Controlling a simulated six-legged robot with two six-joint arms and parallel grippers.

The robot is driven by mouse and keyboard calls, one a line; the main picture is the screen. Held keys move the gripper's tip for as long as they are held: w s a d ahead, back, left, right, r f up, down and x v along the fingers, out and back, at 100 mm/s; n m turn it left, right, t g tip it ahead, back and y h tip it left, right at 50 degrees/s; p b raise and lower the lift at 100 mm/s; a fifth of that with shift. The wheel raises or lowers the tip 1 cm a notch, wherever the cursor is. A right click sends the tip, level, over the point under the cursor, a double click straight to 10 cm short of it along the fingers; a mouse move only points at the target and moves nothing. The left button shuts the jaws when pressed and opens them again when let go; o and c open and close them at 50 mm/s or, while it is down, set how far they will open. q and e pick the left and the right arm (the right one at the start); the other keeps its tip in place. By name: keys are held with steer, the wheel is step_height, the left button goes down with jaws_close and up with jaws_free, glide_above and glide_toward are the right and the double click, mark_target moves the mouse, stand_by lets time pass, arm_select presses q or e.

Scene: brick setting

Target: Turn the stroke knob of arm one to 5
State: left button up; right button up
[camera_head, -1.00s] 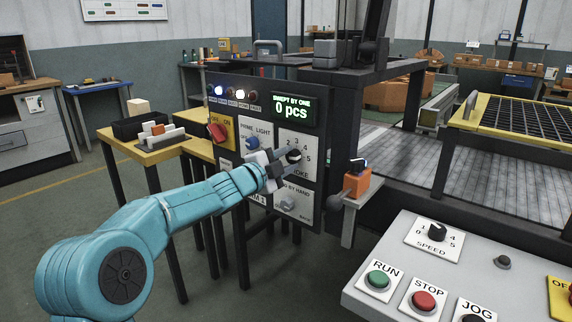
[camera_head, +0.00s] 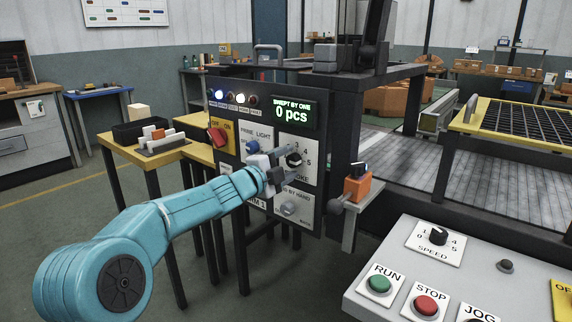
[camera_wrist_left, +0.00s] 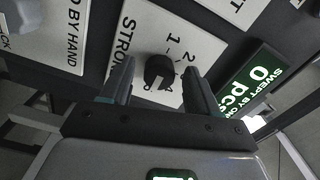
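The stroke knob (camera_head: 294,160) is black and sits on a white plate with numbers on the dark control panel (camera_head: 240,100). In the left wrist view the knob (camera_wrist_left: 158,72) shows beside the figures 1 and 2; I cannot tell which number it points to. My left gripper (camera_head: 283,168) is just in front of the plate and partly covers its lettering. In the left wrist view its two fingers (camera_wrist_left: 160,80) are apart, with the knob between them in the picture and gaps at both sides. It holds nothing. My right gripper is not in view.
Close by are the light knob (camera_head: 252,147), the red switch (camera_head: 216,135), the lower hand knob (camera_head: 289,208) and an orange block with a black knob (camera_head: 357,187) on a bracket. The display (camera_head: 293,111) reads 0 pcs. A grey console (camera_head: 400,255) stands front right.

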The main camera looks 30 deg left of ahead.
arm_select(q)
steer(key=s+a, duration=0.1)
steer(key=s, duration=1.5)
steer(key=shift+s+a+p, duration=0.15)
steer(key=shift+p, duration=0.15)
